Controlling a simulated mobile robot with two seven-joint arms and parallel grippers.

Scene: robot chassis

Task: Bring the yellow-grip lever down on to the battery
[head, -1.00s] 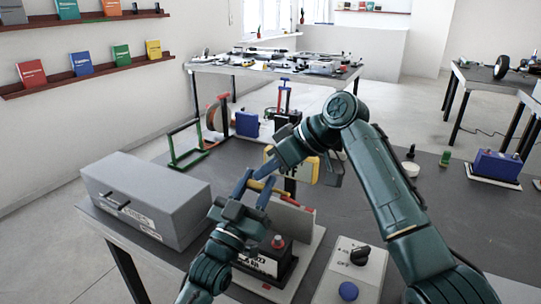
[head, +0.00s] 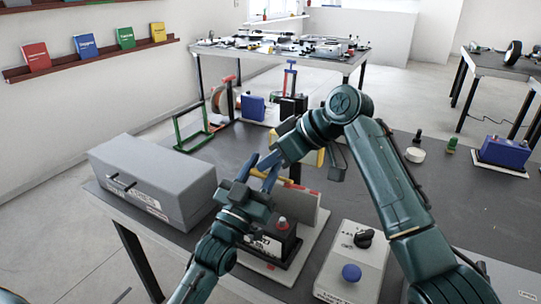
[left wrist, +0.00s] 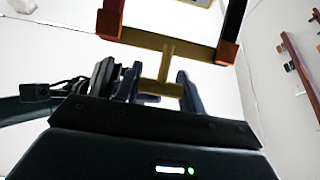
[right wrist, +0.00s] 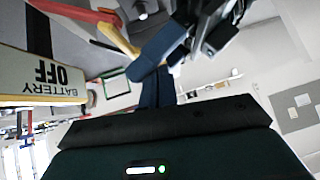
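The black battery (head: 284,247) with a red cap sits on a pale base on the bench, below my left gripper. The yellow-grip lever (left wrist: 166,62) shows in the left wrist view as a yellow T-shaped bar between two orange-ended arms. My left gripper (head: 261,172) has its fingers on both sides of the yellow bar's end, which fills the gap. It also shows in the left wrist view (left wrist: 160,88). In the right wrist view the yellow bar (right wrist: 119,39) slants above the right fingers. My right gripper (right wrist: 157,88) looks shut and empty, close beside the left.
A grey toolbox (head: 155,180) stands left of the battery. A switch box (head: 352,262) with a blue button stands right. A yellow-edged BATTERY OFF sign (right wrist: 40,78) is near the right gripper. A green frame (head: 192,130) stands behind. The bench's right middle is mostly clear.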

